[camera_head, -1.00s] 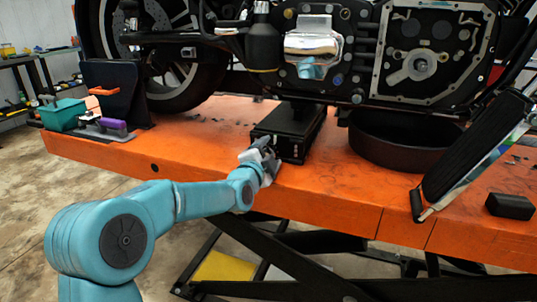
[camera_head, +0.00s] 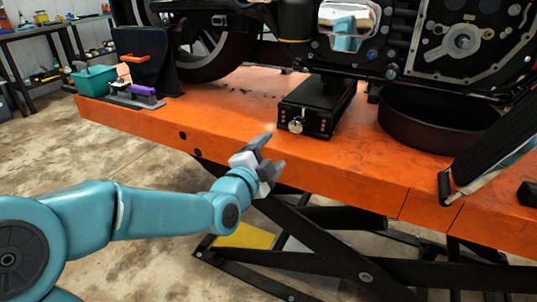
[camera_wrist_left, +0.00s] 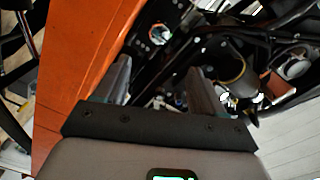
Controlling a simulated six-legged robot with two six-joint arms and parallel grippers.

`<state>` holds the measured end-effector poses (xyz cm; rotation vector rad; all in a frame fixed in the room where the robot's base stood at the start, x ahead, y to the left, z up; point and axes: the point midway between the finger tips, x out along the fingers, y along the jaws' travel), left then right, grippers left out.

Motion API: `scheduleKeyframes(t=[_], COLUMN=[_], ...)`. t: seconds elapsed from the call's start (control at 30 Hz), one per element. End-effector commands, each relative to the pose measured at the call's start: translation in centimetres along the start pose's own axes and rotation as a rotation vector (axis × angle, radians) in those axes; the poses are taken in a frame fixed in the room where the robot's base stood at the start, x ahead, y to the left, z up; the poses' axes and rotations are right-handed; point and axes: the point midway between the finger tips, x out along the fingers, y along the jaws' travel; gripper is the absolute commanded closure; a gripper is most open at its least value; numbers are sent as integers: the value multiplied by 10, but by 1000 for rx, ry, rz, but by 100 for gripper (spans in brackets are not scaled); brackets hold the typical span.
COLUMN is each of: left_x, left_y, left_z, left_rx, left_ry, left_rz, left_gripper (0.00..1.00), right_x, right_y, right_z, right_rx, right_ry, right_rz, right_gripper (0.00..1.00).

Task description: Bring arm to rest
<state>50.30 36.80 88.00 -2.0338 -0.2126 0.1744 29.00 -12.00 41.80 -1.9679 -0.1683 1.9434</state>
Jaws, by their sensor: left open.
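My left arm (camera_head: 120,216) comes in from the left in the head view and is stretched toward the orange lift platform (camera_head: 230,125). My left gripper (camera_head: 271,153) is open and empty, in front of the platform's front edge. In the left wrist view its two fingers (camera_wrist_left: 160,85) stand apart with nothing between them. The black jack block (camera_head: 318,108), with a round silver knob (camera_head: 296,126) on its front, stands on the platform beyond the gripper, apart from it. My right gripper is not in view.
A motorcycle (camera_head: 400,40) stands above the platform. A black round pan (camera_head: 440,120) sits under it to the right. A teal bin (camera_head: 95,79) and a purple item (camera_head: 144,91) are at the platform's left end. The floor in front at left is clear.

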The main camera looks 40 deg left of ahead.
Motion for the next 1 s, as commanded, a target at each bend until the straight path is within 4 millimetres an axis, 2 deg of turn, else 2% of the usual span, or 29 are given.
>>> scheduleKeyframes(t=[0.17,0.63,0.7,0.77,0.87,0.97,1.0], left_x=[-8,-7,-5,1,13,16,12], left_y=[0,0,6,23,79,162,196], left_z=[0,0,-1,-1,1,4,6], left_rx=[0,1,0,-2,-8,-16,-28], left_ry=[0,0,3,4,1,-9,-18], left_rz=[0,0,13,50,169,345,423], left_gripper=[30,30,30,30,30,30,30], right_x=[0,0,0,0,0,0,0], right_y=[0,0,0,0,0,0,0], right_z=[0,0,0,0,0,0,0], right_rx=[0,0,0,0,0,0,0], right_ry=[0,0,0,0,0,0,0], right_rz=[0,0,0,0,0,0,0], right_gripper=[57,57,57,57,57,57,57])
